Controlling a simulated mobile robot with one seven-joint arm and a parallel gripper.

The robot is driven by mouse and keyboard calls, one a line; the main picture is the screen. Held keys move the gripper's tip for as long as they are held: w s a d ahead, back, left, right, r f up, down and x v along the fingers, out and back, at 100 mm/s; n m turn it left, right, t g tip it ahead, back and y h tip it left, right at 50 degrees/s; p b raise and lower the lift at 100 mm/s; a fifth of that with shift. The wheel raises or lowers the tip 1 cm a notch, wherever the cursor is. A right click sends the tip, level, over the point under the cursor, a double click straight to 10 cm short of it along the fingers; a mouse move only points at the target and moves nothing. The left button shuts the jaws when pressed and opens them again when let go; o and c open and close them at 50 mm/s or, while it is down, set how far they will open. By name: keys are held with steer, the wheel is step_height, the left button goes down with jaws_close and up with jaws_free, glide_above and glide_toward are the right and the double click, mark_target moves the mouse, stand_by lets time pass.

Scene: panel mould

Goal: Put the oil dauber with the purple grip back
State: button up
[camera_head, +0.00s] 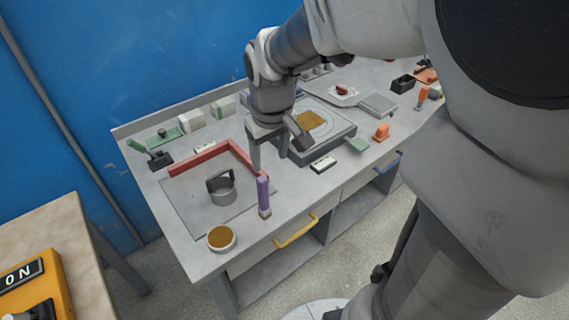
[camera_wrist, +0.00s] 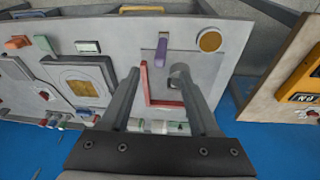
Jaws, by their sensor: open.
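The oil dauber with the purple grip (camera_head: 263,190) is near the front edge of the bench, close to the red angled bar's end. In the wrist view the purple grip (camera_wrist: 161,50) shows beyond and between my fingertips. My gripper (camera_head: 279,157) is open and empty, above the bench and behind the dauber; its two fingers also show in the wrist view (camera_wrist: 158,74). A round pot with a brown top (camera_head: 221,239) stands at the front left corner; it also shows in the wrist view (camera_wrist: 209,41).
A red angled bar (camera_head: 205,156) and a grey ring with a handle (camera_head: 222,194) are on a flat grey plate (camera_head: 196,213). A grey block with a brown centre (camera_head: 339,135) is right of my gripper. Small blocks line the back. A yellow drawer handle (camera_head: 296,232) juts out in front.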

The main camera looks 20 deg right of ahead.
steer(key=s+r+m+t, duration=0.1)
steer(key=s+r, duration=0.3)
steer(key=s, duration=0.3)
steer(key=s+r+m+t, duration=0.1)
steer(key=s+r, duration=0.2)
steer(key=s, duration=0.4)
steer(key=shift+a+r+m+t, duration=0.2)
steer(key=shift+r+m+t, duration=0.1)
steer(key=shift+r+t, duration=0.1)
